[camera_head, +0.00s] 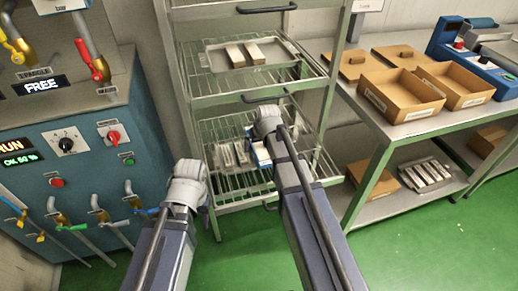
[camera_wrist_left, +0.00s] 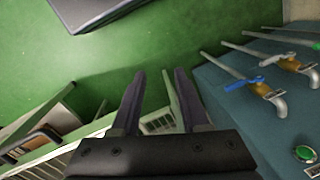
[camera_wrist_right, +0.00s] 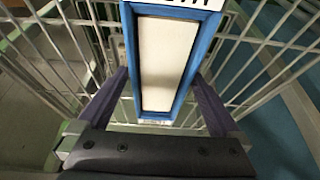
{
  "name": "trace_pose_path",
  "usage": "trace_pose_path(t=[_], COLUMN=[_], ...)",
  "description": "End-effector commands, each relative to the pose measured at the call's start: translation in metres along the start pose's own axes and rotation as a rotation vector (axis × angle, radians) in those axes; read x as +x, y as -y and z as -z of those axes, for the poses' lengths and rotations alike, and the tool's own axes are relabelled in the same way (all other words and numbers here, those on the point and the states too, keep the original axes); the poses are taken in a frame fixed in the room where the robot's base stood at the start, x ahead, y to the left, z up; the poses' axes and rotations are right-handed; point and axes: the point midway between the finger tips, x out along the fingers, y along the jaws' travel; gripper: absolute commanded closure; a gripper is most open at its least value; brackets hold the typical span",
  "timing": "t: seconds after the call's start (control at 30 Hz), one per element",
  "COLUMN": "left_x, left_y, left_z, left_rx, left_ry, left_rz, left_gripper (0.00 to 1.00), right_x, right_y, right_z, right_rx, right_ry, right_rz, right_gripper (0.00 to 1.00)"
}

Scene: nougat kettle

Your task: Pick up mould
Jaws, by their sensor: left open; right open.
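A mould with a blue rim and a pale inside (camera_wrist_right: 158,65) lies on the wire shelf. In the head view only a blue and white part of it (camera_head: 262,153) shows beside my right arm. My right gripper (camera_wrist_right: 160,78) is open, with one finger on each side of the mould; I cannot tell whether they touch it. In the head view my right gripper (camera_head: 255,142) is largely hidden by its own wrist. My left gripper (camera_wrist_left: 160,74) is open and empty above the green floor; in the head view it (camera_head: 205,203) is low, between the blue machine and the rack.
The wire rack (camera_head: 182,100) holds a tray (camera_head: 218,60) with pale bars above and more pale bars (camera_head: 228,155) on the lower shelf. A blue machine (camera_head: 150,150) with protruding valve handles stands left. A table (camera_head: 405,130) with cardboard boxes (camera_head: 400,95) stands right.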

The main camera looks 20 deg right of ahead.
Motion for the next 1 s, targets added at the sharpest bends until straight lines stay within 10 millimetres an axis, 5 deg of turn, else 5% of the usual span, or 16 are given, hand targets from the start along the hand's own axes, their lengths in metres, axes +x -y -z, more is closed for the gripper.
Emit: trace_pose_path(t=[0.17, 1.0], left_x=[-0.0002, -0.0002], left_y=[0.0, 0.0], left_z=[0.0, 0.0], left_rx=[0.0, 0.0], left_ry=[0.0, 0.0], left_rz=[0.0, 0.0], left_gripper=[0.55, 0.55], right_x=[-0.0002, -0.0002], right_y=[0.0, 0.0], right_z=[0.0001, 0.0], right_rx=[0.0, 0.0], right_ry=[0.0, 0.0], right_rz=[0.0, 0.0], right_gripper=[0.01, 0.96])
